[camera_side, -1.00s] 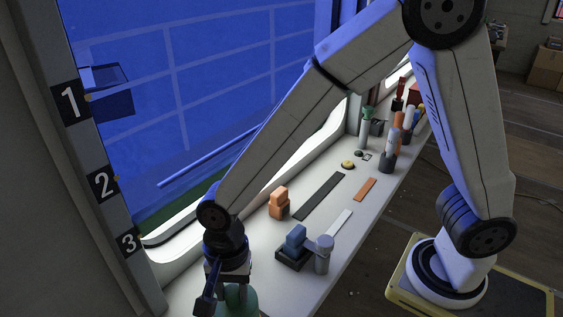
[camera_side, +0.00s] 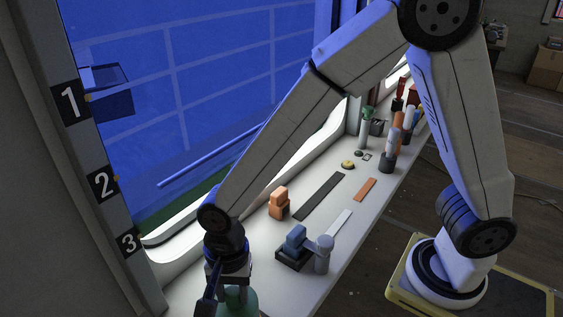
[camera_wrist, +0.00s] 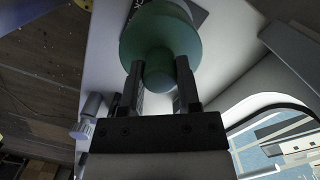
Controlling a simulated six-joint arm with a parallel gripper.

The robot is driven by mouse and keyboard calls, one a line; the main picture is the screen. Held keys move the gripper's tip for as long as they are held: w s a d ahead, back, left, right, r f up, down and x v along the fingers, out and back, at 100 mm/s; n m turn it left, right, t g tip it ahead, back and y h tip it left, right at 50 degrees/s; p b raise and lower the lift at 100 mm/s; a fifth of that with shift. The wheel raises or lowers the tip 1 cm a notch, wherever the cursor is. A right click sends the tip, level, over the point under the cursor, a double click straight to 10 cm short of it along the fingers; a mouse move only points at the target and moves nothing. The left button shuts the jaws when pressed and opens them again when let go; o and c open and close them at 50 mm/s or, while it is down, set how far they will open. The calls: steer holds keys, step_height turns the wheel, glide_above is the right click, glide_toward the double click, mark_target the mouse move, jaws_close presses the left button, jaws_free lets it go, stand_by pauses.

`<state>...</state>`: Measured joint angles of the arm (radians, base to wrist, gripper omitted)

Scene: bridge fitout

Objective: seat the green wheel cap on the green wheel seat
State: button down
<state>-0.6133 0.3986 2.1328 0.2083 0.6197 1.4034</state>
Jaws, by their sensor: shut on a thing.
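The green wheel cap (camera_wrist: 160,38) is a round, dull green piece with a smaller rounded knob facing the wrist camera. My gripper (camera_wrist: 160,80) is shut on that knob, with one dark finger on each side. In the side view, my gripper (camera_side: 233,290) points down at the near end of the white bench, and the green cap (camera_side: 246,302) shows below it, cut by the bottom edge. I cannot make out the green wheel seat; the cap may hide it. Whether the cap touches anything beneath is not visible.
A dark plate with white markings (camera_wrist: 194,12) shows beside the cap. On the white bench (camera_side: 300,285) stand an orange block (camera_side: 279,205), a blue block in a dark holder (camera_side: 295,240) and a grey cylinder (camera_side: 323,255). The window wall runs along the left.

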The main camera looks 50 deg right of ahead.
mark_target(234, 301)
steer(key=shift+f, duration=0.15)
steer(key=shift+f, duration=0.3)
steer(key=shift+f, duration=1.05)
stand_by(1.0)
steer(key=shift+c, duration=1.2)
jaws_free()
steer(key=shift+r, duration=0.1)
steer(key=shift+w+d+r, duration=0.1)
steer(key=shift+d+r, duration=0.05)
steer(key=shift+r, duration=1.1)
steer(key=shift+w+d+r, duration=0.1)
steer(key=shift+r, duration=1.15)
steer(key=shift+w+d+r, duration=0.1)
steer(key=shift+d+r, duration=0.05)
steer(key=shift+r, duration=1.1)
steer(key=shift+d, duration=0.1)
